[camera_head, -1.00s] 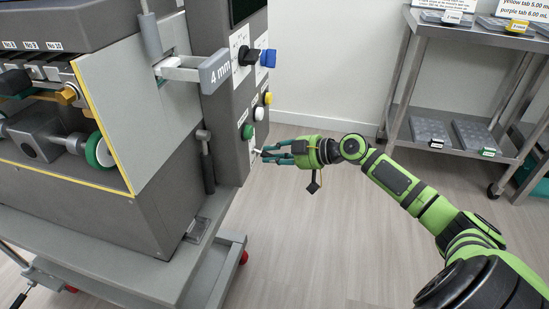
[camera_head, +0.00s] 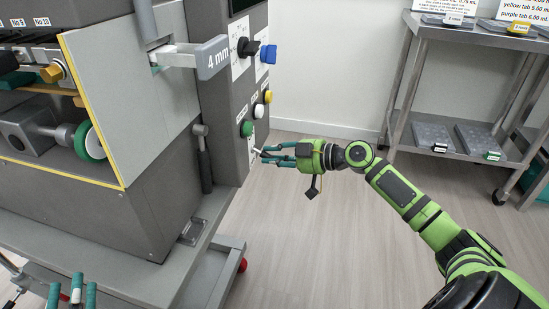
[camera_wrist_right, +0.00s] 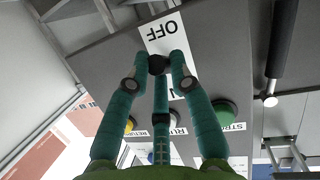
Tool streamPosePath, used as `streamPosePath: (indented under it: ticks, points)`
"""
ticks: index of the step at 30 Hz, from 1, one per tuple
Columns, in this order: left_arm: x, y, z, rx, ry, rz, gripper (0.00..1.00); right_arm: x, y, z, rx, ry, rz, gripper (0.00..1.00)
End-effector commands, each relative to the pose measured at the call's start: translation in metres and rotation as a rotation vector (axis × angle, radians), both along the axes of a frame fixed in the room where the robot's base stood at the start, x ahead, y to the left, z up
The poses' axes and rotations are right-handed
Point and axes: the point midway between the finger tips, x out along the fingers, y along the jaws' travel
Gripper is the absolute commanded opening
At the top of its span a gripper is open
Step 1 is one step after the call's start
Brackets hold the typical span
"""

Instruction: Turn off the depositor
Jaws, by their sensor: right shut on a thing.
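The depositor (camera_head: 160,208) is the large grey machine at the left in the head view. A white plate marked OFF (camera_wrist_right: 165,32) is on its panel, upside down in the right wrist view, with part of a second word lower down. My right gripper (camera_head: 264,153) is at this plate, below the green button (camera_head: 246,129). Its teal fingers close around the dark switch knob (camera_wrist_right: 158,64), just beside the OFF lettering. The fingers hide much of the switch, so its exact position is unclear. My left gripper (camera_head: 72,288) shows only its fingertips at the bottom left, spread apart and empty.
Black (camera_head: 248,47) and blue (camera_head: 268,55) knobs, a white button (camera_head: 259,112) and a yellow button (camera_head: 267,97) sit above. A 4 mm handle (camera_head: 212,57) juts out. A steel shelf (camera_head: 468,142) stands right. The floor between is clear.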

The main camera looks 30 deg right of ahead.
Motion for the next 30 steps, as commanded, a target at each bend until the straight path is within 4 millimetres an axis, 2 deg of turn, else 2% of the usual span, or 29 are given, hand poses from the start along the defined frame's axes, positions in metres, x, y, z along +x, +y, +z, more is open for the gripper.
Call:
streamPosePath:
  ticks: [1,15,16,17,18,30]
  points:
    - [-0.001,-0.0008,0.0024,-0.005,-0.016,-0.003,0.4,-0.0027,0.0065,-0.0058,0.005,0.012,0.017,0.0]
    - [-0.0028,-0.0018,0.0084,-0.012,-0.044,-0.007,0.4,-0.0027,0.0065,-0.005,0.008,0.01,0.017,0.0]
    - [-0.0028,-0.0018,0.0084,-0.012,-0.044,-0.007,0.4,-0.0027,0.0065,-0.005,0.008,0.01,0.017,0.26]
    - [-0.0028,-0.0018,0.0083,-0.012,-0.044,-0.007,0.4,-0.0027,0.0066,-0.005,0.008,0.01,0.017,0.38]
    - [-0.0029,-0.0017,0.0083,-0.012,-0.044,-0.007,0.4,-0.0027,0.0064,-0.0051,0.008,0.01,0.017,0.42]
    - [-0.0025,-0.0019,0.0076,-0.01,-0.04,-0.008,0.4,-0.0052,-0.0002,-0.0017,0.005,0.005,0.007,0.42]
